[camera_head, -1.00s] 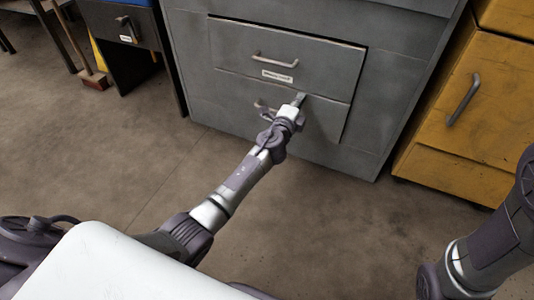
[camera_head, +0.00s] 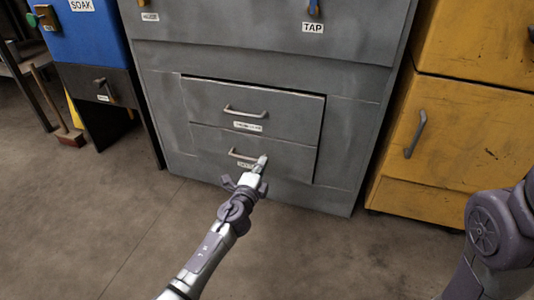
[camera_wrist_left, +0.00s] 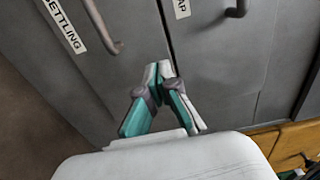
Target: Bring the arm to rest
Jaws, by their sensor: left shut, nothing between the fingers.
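My left gripper (camera_head: 260,164) is shut and empty, in front of the lower drawer of the grey cabinet (camera_head: 250,60). In the head view it overlaps the right end of the lower drawer's handle (camera_head: 242,154); I cannot tell whether it touches it. In the left wrist view the gripper (camera_wrist_left: 153,72) has its fingertips together, with grey drawer fronts beyond. A bar handle (camera_wrist_left: 103,30) and a label reading "ETTLING" (camera_wrist_left: 66,26) show there. Part of my right arm is at the right edge of the head view; its gripper is out of view.
The upper drawer handle (camera_head: 245,112) projects from the grey cabinet. A yellow cabinet (camera_head: 440,140) stands to the right and a blue-and-dark unit (camera_head: 95,50) to the left. A broom (camera_head: 68,137) stands at far left. The floor (camera_head: 110,215) in front is clear.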

